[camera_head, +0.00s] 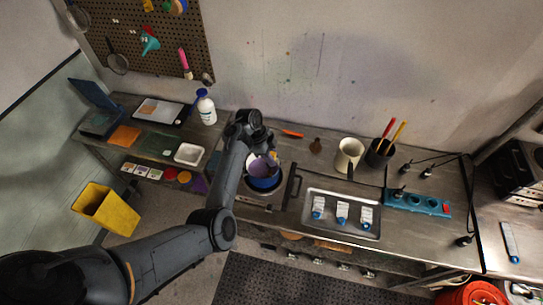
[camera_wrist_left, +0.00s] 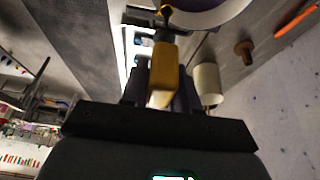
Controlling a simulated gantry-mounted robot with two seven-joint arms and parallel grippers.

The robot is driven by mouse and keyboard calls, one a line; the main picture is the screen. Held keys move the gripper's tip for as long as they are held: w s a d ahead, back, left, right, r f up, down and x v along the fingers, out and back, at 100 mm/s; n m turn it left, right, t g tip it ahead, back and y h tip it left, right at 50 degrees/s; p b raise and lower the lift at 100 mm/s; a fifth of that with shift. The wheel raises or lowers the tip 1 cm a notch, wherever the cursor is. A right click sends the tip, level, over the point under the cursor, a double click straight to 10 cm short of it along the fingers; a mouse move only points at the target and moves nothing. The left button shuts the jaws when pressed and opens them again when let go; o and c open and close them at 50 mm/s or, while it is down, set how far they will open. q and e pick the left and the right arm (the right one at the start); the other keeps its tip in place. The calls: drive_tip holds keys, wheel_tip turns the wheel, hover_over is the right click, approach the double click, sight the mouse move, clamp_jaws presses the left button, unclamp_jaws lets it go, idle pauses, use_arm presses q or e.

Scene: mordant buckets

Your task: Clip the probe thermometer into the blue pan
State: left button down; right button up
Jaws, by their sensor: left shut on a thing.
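The blue pan (camera_head: 264,184) stands on the bench in the head view, with purple liquid inside. Part of its pale rim and purple inside shows at the top of the left wrist view (camera_wrist_left: 205,18). My left gripper (camera_wrist_left: 164,98) is shut on a yellow-bodied thing, seemingly the probe thermometer (camera_wrist_left: 164,72), with a dark round end towards the pan. In the head view my left gripper (camera_head: 268,152) is over the pan's far side and hides part of it. Whether the thermometer touches the rim I cannot tell. My right gripper is not in view.
A metal tray (camera_head: 310,231) with several small blue-and-white items lies right of the pan. A cream jug (camera_head: 348,155) and a dark pot (camera_head: 379,153) with colored handles stand behind it. A white bottle (camera_head: 206,107) stands left. A brown object (camera_head: 315,146) lies near the wall.

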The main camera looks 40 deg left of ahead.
use_arm(q)
drive_tip(key=shift+f, duration=0.6)
idle(0.4)
drive_tip(key=shift+f, duration=0.55)
drive_tip(key=shift+f+b, duration=0.35)
idle(0.7)
drive_tip(key=shift+f, duration=0.3)
idle(0.4)
drive_tip(key=shift+f, duration=0.6)
